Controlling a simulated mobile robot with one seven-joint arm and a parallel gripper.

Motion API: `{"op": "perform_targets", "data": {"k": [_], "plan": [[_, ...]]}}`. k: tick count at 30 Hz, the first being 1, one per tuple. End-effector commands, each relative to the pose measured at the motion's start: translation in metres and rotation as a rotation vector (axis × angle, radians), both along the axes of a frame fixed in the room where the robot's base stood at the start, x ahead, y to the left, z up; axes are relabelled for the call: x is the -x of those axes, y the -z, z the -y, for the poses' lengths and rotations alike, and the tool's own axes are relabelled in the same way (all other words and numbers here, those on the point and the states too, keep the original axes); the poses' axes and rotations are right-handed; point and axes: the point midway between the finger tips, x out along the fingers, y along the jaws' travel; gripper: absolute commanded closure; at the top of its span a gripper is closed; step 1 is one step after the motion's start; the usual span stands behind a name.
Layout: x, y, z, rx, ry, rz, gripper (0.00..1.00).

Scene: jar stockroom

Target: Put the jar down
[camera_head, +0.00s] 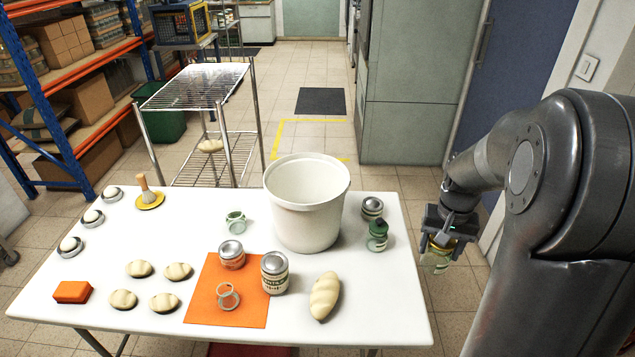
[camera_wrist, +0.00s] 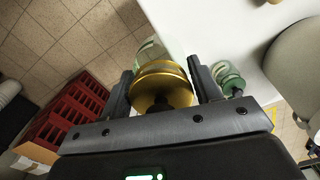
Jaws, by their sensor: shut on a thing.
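My gripper (camera_head: 440,243) is off the right edge of the white table (camera_head: 375,320), over the floor. It is shut on a glass jar (camera_head: 436,262) with a gold lid. In the wrist view, the gold lid (camera_wrist: 161,84) sits between the two fingers and the clear glass shows beyond it. The jar hangs below the fingers and touches nothing else that I can see. Its contents are hard to make out.
A green-lidded jar (camera_head: 377,235) and a silver-lidded jar (camera_head: 372,208) stand near the right edge. A white bucket (camera_head: 307,225) stands left of them. An orange mat (camera_head: 205,310) bears several jars. A bread loaf (camera_head: 325,296) lies right of it; the front right corner is bare.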

Motion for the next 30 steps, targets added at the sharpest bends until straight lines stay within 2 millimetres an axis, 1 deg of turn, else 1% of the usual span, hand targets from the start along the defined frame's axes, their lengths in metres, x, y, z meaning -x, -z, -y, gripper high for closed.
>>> {"op": "perform_targets", "data": {"k": [1, 4, 7, 13, 14, 15, 17, 23, 26, 29, 30], "plan": [[-0.002, -0.021, 0.0, 0.002, 0.0, 0.01, 0.69], [-0.001, -0.056, 0.0, 0.001, 0.0, 0.009, 0.69], [-0.001, -0.085, 0.0, 0.001, -0.001, 0.008, 0.69], [-0.001, -0.13, 0.0, 0.002, -0.001, 0.006, 0.69], [-0.002, -0.135, -0.001, 0.002, -0.007, 0.003, 0.69], [-0.011, -0.133, -0.005, 0.004, -0.038, -0.001, 0.69], [-0.021, -0.135, -0.011, 0.007, -0.08, -0.002, 0.69], [-0.062, -0.143, -0.035, 0.017, -0.244, -0.004, 0.69], [-0.088, -0.147, -0.054, 0.022, -0.357, -0.006, 0.69], [-0.119, -0.15, -0.081, 0.026, -0.495, -0.009, 0.69], [-0.131, -0.152, -0.094, 0.028, -0.556, -0.008, 0.69]]}}
